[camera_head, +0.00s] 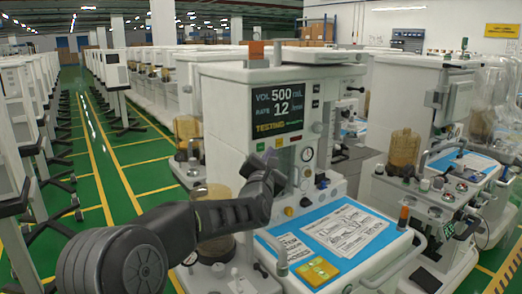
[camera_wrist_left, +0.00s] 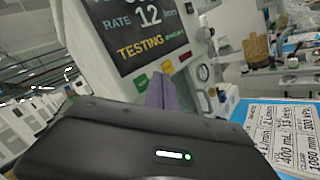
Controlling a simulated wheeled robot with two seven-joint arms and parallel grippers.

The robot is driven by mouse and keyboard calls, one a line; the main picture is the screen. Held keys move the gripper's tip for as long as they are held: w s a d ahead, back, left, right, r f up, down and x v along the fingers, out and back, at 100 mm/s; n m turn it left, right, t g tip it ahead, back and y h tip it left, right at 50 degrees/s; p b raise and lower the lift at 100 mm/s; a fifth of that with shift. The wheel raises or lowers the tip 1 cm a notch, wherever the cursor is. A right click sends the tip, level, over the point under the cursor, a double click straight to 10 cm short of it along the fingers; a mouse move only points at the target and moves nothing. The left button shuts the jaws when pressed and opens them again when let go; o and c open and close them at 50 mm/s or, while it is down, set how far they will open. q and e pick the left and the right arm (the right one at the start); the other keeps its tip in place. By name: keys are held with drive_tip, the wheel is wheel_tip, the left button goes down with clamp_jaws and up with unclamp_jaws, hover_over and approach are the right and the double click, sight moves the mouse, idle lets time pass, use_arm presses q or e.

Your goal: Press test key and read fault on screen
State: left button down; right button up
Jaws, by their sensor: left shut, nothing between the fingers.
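The cart's dark screen (camera_head: 291,111) reads VOL 500 mL, RATE 12 and, in yellow, TESTING with smaller text behind it. No fault text shows. The same screen (camera_wrist_left: 138,30) is cut off at the top in the left wrist view. Below it sit a green key (camera_wrist_left: 141,82), a yellow key (camera_wrist_left: 167,67) and a red key (camera_wrist_left: 185,55); their labels are too small to read. My left gripper (camera_head: 270,168) is shut and empty just in front of the panel, below the keys. Its purplish fingers (camera_wrist_left: 170,95) point at the panel; contact cannot be told. My right gripper is not in view.
A blue worktop (camera_head: 345,228) with printed sheets and a yellow pad (camera_head: 317,271) lies below the panel. A round gauge (camera_head: 307,154) and knobs are right of the keys. An amber canister (camera_head: 214,215) stands behind my arm. Another cart (camera_head: 411,95) stands at the right.

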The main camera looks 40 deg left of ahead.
use_arm(q)
drive_tip(key=shift+s+d+b, duration=0.25)
drive_tip(key=shift+s+d, duration=0.05)
drive_tip(key=shift+d, duration=0.55)
drive_tip(key=shift+s+d+b, duration=0.2)
drive_tip(key=shift+s+d, duration=0.05)
drive_tip(key=shift+d, duration=0.6)
